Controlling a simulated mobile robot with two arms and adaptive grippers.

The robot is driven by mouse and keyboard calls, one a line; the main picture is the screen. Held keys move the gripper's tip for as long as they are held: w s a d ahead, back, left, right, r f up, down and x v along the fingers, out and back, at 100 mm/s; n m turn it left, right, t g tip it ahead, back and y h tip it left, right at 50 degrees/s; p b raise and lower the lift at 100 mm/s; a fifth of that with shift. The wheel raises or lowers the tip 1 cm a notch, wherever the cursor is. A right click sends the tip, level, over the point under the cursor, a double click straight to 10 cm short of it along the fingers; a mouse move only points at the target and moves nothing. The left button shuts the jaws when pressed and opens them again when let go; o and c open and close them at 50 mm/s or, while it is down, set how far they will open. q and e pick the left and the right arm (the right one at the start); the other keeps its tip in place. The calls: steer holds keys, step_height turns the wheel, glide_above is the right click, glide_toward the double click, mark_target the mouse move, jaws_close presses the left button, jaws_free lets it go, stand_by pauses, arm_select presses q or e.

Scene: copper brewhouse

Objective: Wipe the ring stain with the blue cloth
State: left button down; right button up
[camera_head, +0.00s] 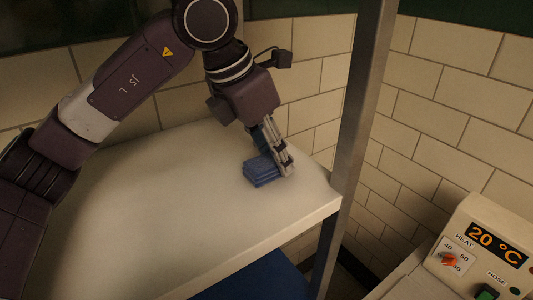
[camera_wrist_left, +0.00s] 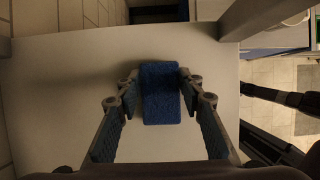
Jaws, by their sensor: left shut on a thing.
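The blue cloth (camera_head: 262,170) is a folded, layered pad on the white table top (camera_head: 150,215), near its right end. My left gripper (camera_head: 279,162) points down and is shut on the cloth. In the left wrist view the cloth (camera_wrist_left: 160,92) sits between the two fingertips of my left gripper (camera_wrist_left: 160,84). The cloth appears to touch the table surface. No ring stain shows on the visible table top; the cloth, gripper and arm cover part of it. My right gripper is in neither view.
A grey metal post (camera_head: 362,100) stands at the table's right corner. A tiled wall (camera_head: 310,75) runs close behind the table. A control box (camera_head: 480,250) with a "20 °C" display and orange knob stands at lower right. The table's front left is clear.

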arm_select(q)
steer(key=shift+w+d, duration=0.1)
steer(key=shift+d, duration=0.05)
steer(key=shift+s+a+f+b, duration=0.15)
steer(key=shift+s+a+b, duration=0.05)
steer(key=shift+a+b, duration=0.1)
steer(key=shift+s+a+b, duration=0.4)
steer(key=shift+s+a, duration=0.1)
steer(key=shift+a, duration=0.15)
steer(key=shift+d, duration=0.15)
steer(key=shift+w+d+r+p, duration=0.25)
steer(key=shift+w+d+p, duration=0.2)
steer(key=shift+d+p, duration=0.05)
steer(key=shift+w+d, duration=0.2)
steer(key=shift+d, duration=0.05)
steer(key=shift+w+d+f, duration=0.1)
steer(key=shift+s+a+f+b, duration=0.1)
steer(key=shift+s+a+b, duration=0.35)
steer(key=shift+a+b, duration=0.15)
steer(key=shift+s+a, duration=0.3)
steer(key=shift+a, duration=0.2)
